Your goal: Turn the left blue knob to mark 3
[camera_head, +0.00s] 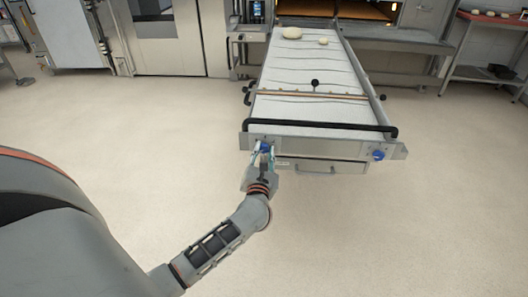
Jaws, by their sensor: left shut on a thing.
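The left blue knob (265,148) is on the front panel of the conveyor loader (320,150), near the panel's left end. My left gripper (264,153) is at this knob, with its fingers shut around it. The fingers hide part of the knob, and its pointer and marks are too small to read. A second blue knob (378,155) is at the right end of the same panel, with nothing touching it. My right gripper is not in view.
A black handle bar (325,126) runs across just above the knobs. A drawer (318,166) sits below the panel. Two dough pieces (292,33) lie at the belt's far end, before the lit oven (365,10). The floor around the loader is clear.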

